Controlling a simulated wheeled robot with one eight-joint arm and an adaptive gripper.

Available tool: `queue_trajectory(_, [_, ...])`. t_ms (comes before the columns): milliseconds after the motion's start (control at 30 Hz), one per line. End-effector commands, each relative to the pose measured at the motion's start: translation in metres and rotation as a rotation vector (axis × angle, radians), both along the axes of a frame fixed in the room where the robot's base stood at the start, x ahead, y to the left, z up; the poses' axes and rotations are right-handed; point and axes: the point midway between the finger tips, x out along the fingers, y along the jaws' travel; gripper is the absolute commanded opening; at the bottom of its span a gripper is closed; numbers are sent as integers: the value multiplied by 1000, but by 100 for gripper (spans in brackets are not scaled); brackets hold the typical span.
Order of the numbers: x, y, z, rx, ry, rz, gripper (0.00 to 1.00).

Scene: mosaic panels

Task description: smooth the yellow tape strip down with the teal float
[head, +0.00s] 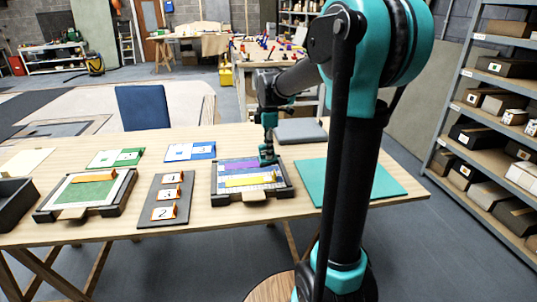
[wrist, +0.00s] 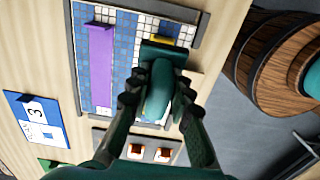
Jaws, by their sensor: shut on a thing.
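My gripper (head: 267,148) is shut on the teal float (wrist: 161,84), with a finger on each side of its handle in the wrist view. The float sits over the right part of the framed mosaic panel (head: 286,190) in the head view. The yellow tape strip (head: 245,181) lies across the panel. In the wrist view a short piece of the yellow strip (wrist: 160,40) shows beyond the float, which hides much of the rest. I cannot tell whether the float touches the strip. A purple strip (head: 240,165) lies parallel to it, clear of the float.
A grey board with numbered orange-edged cards (head: 150,218) lies left of the panel, and a second framed panel (head: 45,208) further left. A teal mat (head: 375,185) lies to the right. A grey slab (head: 302,131) is behind my gripper. Blue (head: 190,151) and green (head: 115,158) cards lie at the back.

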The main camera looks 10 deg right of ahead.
Motion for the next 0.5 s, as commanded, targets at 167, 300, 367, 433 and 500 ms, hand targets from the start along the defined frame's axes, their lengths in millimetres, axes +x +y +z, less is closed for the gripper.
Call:
queue_trajectory(167, [0,0,0,0,0,0,0])
queue_trajectory(300, [0,0,2,0,0,0,0])
queue_trajectory(367, [0,0,5,0,0,0,0])
queue_trajectory(433, [0,0,10,0,0,0,0])
queue_trajectory(500, [0,0,16,0,0,0,0])
